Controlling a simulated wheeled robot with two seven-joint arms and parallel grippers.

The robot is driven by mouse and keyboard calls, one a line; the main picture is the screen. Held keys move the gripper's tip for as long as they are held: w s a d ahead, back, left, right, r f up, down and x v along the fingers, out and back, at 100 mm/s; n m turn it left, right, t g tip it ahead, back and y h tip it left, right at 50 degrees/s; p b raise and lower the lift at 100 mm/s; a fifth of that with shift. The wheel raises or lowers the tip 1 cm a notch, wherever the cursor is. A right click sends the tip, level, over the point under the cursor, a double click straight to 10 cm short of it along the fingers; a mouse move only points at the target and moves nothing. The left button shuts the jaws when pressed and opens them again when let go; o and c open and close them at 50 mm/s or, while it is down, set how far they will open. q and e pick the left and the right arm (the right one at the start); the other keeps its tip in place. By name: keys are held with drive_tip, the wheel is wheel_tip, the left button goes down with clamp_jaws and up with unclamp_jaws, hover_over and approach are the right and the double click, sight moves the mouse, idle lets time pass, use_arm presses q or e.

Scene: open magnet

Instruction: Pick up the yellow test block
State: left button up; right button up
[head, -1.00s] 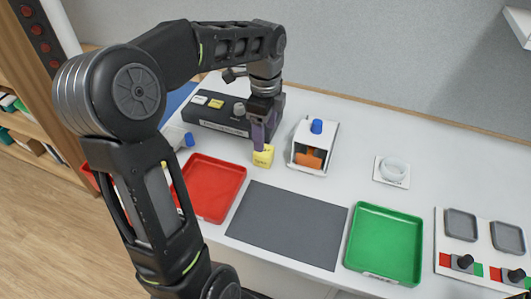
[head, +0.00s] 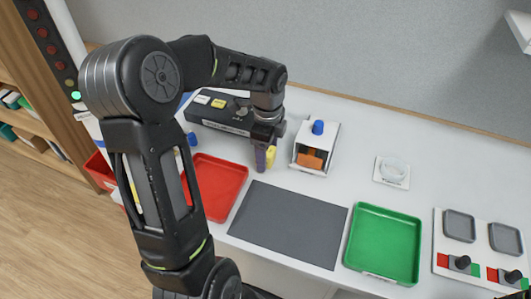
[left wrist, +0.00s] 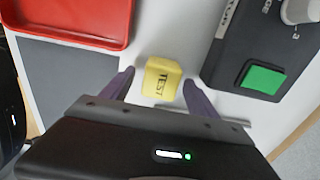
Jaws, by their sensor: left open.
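The yellow test block (head: 271,157) stands on the white table, partly hidden behind a purple finger in the head view. In the left wrist view the block (left wrist: 162,78) shows the word TEST and sits between the two purple fingers. My left gripper (head: 263,160) is open and points down at the block, one finger on each side. The left wrist view shows the open gripper (left wrist: 158,80) with a small gap at each side of the block. My right gripper is not in view.
A red tray (head: 218,203) and a grey mat (head: 287,225) lie in front. A black device (head: 215,122) stands behind, and a white open box (head: 317,148) is close on the right. A green tray (head: 384,243) and a white dish (head: 393,170) are farther right.

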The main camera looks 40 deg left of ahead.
use_arm(q)
drive_tip(key=shift+f, duration=0.2)
drive_tip(key=shift+c, duration=0.2)
clamp_jaws()
idle(0.9)
